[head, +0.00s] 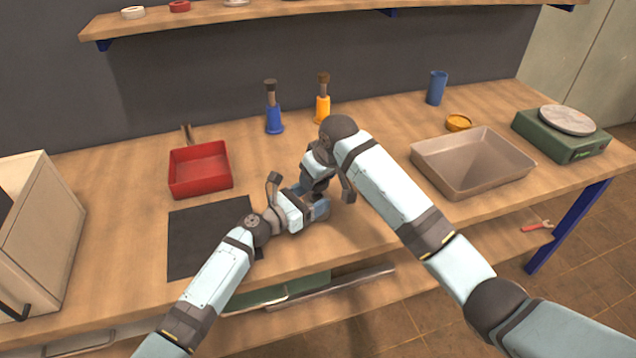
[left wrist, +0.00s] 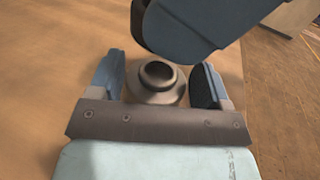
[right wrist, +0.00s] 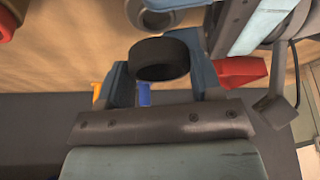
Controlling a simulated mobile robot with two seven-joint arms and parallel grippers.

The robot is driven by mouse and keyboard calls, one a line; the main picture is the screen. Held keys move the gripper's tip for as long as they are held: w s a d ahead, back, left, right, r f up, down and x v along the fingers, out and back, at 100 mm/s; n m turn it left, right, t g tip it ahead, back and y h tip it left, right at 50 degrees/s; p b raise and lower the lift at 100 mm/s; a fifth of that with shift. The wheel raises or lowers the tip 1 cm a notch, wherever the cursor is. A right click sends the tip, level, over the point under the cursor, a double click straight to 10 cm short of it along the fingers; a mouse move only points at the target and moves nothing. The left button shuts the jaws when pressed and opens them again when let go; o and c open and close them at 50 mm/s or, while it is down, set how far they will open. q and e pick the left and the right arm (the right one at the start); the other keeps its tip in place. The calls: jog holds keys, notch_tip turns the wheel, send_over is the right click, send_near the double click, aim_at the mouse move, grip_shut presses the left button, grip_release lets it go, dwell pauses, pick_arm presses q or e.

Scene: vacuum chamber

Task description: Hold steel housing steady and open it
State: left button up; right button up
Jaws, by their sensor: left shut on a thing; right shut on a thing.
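The steel housing (left wrist: 158,90) stands upright on the wooden table between the fingers of my left gripper (head: 318,208), which is shut on it. Its round top opening is bare in the left wrist view. In the right wrist view the housing (right wrist: 150,18) shows at the top edge. My right gripper (right wrist: 162,82) is shut on a black ring-shaped cap (right wrist: 160,60), which is apart from the housing. Part of the right gripper (left wrist: 195,22) shows above the housing in the left wrist view. In the head view the arms hide the cap and most of the housing.
A red tray (head: 200,190) and a dark mat (head: 188,255) lie to the left. A grey-brown tray (head: 470,190), an orange dish (head: 458,122) and a green scale (head: 560,140) are to the right. Table is clear between housing and grey-brown tray.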

pick_arm(q)
jog(key=o, duration=1.3)
